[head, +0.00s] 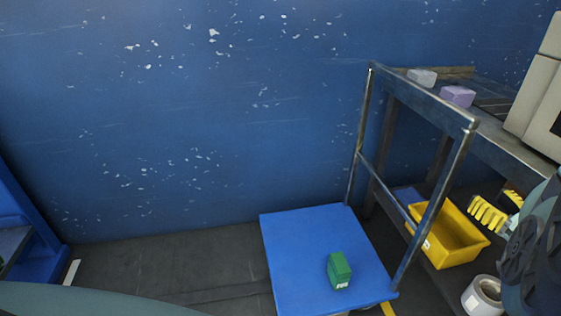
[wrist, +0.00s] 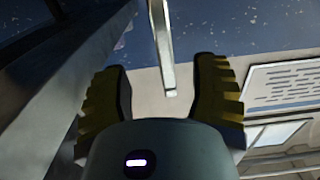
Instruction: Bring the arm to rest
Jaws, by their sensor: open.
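My gripper (head: 493,213) shows at the right edge of the head view, with yellow ribbed fingers beside the yellow bin. In the wrist view my gripper (wrist: 162,95) has its two yellow fingers spread apart, with nothing held between them. A pale metal post (wrist: 165,50) shows beyond the gap between the fingers. Part of my arm covers the right edge of the head view.
A workbench (head: 480,135) holds a white block (head: 422,77) and a purple block (head: 457,96). A yellow bin (head: 455,245) and a roll (head: 483,297) stand lower right.

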